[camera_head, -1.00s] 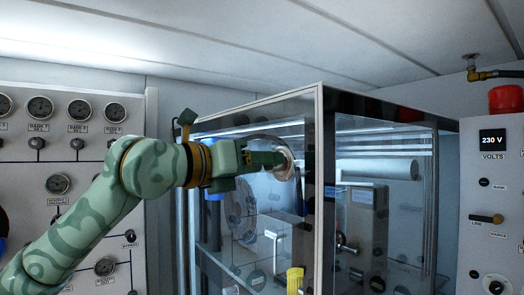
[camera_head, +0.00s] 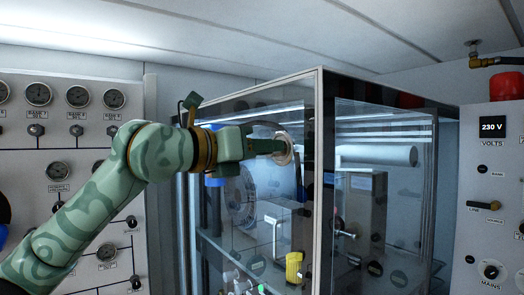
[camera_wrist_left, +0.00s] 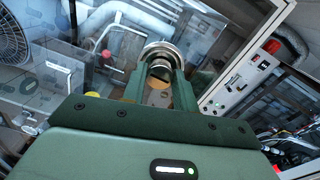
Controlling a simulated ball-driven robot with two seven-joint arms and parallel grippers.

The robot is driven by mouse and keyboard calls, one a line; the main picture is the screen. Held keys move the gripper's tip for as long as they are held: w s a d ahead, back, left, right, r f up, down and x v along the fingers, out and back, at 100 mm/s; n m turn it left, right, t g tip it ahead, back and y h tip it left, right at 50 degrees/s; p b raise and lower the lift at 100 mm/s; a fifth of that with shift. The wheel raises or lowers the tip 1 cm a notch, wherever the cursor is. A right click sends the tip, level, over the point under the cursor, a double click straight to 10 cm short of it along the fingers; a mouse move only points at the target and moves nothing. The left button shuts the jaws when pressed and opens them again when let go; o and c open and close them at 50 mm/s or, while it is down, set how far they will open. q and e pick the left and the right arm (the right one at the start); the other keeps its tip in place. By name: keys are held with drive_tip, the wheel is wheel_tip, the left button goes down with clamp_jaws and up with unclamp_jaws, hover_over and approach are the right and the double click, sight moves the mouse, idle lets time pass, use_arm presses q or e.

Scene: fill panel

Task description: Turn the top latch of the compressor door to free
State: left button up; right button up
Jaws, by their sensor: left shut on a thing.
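The compressor door (camera_head: 255,190) is a clear panel in a metal-framed cabinet. Its top latch, a round metal fitting (camera_head: 286,158), sits high near the frame post. My left gripper (camera_head: 280,147) is at this latch with its fingers shut on it. In the left wrist view, the round latch (camera_wrist_left: 161,50) stands at the ends of the gripper's green fingers (camera_wrist_left: 160,80), with a dark piece between them. The fingers hide part of the latch, so I cannot tell its exact angle. My right gripper is in neither view.
A gauge panel (camera_head: 70,140) stands on the left, behind my left arm. A panel with a 230 V display (camera_head: 493,127) and a red lamp (camera_head: 506,88) stands on the right. A yellow part (camera_head: 294,267) shows low behind the clear door.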

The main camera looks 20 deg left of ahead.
use_arm(q)
drive_tip(key=shift+f+m+h+b, duration=0.15)
drive_tip(key=shift+m+b, duration=0.55)
drive_tip(key=shift+m, duration=2.25)
drive_tip(key=shift+r+m+h+b, duration=0.15)
drive_tip(key=shift+m+b, duration=0.5)
drive_tip(key=shift+m, duration=2.35)
drive_tip(key=shift+f+m+h+b, duration=0.15)
drive_tip(key=shift+m+b, duration=0.55)
drive_tip(key=shift+m, duration=2.25)
drive_tip(key=o, duration=1)
drive_tip(key=shift+s, duration=0.1)
drive_tip(key=shift+c, duration=0.2)
